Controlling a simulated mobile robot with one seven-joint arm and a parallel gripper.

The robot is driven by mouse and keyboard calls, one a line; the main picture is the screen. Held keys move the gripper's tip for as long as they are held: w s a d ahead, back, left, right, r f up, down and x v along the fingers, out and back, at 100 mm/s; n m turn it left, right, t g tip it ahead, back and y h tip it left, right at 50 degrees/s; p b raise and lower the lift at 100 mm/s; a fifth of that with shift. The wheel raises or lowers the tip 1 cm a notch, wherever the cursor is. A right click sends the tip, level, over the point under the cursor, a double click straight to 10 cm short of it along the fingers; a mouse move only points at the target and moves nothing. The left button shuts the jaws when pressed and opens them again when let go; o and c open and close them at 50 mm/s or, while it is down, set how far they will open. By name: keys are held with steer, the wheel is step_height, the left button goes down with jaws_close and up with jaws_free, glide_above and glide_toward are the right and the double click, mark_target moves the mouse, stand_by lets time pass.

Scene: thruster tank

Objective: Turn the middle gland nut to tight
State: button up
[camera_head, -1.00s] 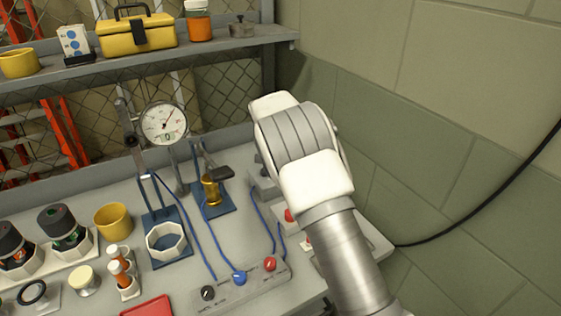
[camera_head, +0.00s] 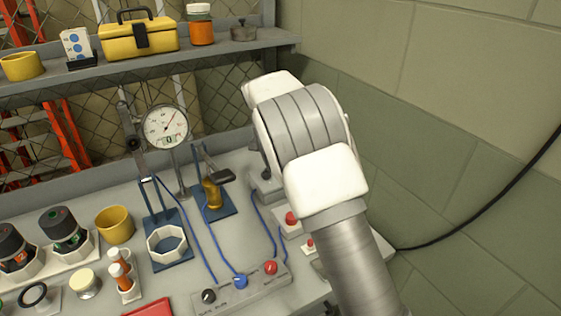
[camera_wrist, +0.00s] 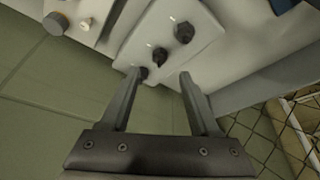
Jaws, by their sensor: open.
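In the wrist view, a pale plate (camera_wrist: 203,50) carries three dark gland nuts in a slanting row. The middle gland nut (camera_wrist: 159,53) lies just beyond my open gripper (camera_wrist: 160,76), roughly in line with the gap between its fingers. One outer nut (camera_wrist: 183,32) is farther off. The other outer nut (camera_wrist: 143,73) is close to the left fingertip; I cannot tell whether they touch. Nothing is held between the fingers. In the head view my arm covers the gripper and the nuts.
The block wall is close on the right. A control box (camera_head: 242,289) with knobs and blue cables lies at the bench front. A dial gauge (camera_head: 165,126) stands left of my arm. A shelf (camera_head: 230,50) with a yellow toolbox (camera_head: 138,38) runs above. Wire fencing (camera_wrist: 263,128) shows at the lower right.

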steer(key=v, duration=1)
steer(key=shift+r, duration=0.2)
